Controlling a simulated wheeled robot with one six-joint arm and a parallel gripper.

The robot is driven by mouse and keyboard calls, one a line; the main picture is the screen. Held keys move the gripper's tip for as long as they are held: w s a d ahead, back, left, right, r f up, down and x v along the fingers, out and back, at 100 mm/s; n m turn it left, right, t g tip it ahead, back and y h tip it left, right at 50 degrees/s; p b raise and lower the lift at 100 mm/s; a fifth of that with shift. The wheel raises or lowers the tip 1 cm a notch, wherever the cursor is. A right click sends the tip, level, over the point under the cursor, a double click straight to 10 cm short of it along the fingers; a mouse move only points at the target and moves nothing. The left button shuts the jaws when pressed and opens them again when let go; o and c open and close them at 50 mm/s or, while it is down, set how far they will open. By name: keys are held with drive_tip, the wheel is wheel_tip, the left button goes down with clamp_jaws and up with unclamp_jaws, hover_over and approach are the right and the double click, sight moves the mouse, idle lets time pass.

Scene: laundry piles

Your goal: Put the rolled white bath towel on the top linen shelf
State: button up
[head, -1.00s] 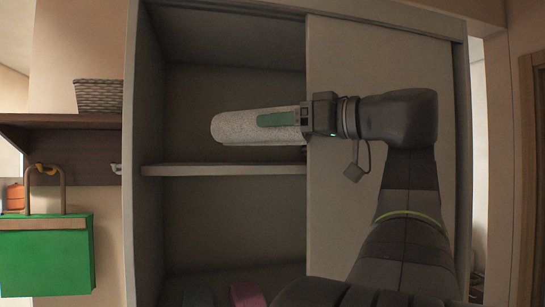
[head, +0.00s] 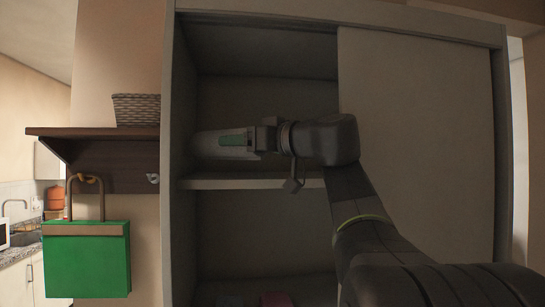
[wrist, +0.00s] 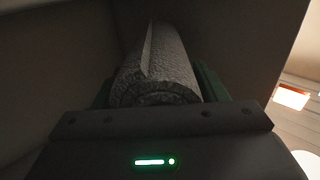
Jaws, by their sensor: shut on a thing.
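The rolled white towel (head: 207,144) looks grey in the shade of the cabinet. My gripper (head: 234,141) is shut on it, with a green finger along its near side. The roll lies level and points left, inside the upper compartment, above the linen shelf (head: 250,183). I cannot tell whether its underside touches the shelf; a gap seems to show. In the wrist view the towel roll (wrist: 157,70) sits between the green fingers of my gripper (wrist: 155,85), its spiral end toward me. The compartment's back is dark.
A sliding door panel (head: 420,130) covers the right half of the cabinet. The cabinet's left side wall (head: 180,110) is close to the towel's far end. A wall shelf with a wicker basket (head: 136,110) and a hanging green bag (head: 87,258) are outside, left.

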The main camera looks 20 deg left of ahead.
sight(245, 158)
drive_tip(key=shift+f, duration=1.75)
drive_tip(key=shift+f, duration=0.15)
drive_tip(key=o, duration=1.3)
drive_tip(key=shift+o, duration=0.2)
drive_tip(key=shift+d, duration=0.15)
drive_tip(key=b+v, duration=0.1)
drive_tip(key=v, duration=1)
drive_tip(key=shift+s+d+b, duration=0.25)
drive_tip(key=shift+d+b, duration=0.1)
drive_tip(key=shift+b, duration=0.05)
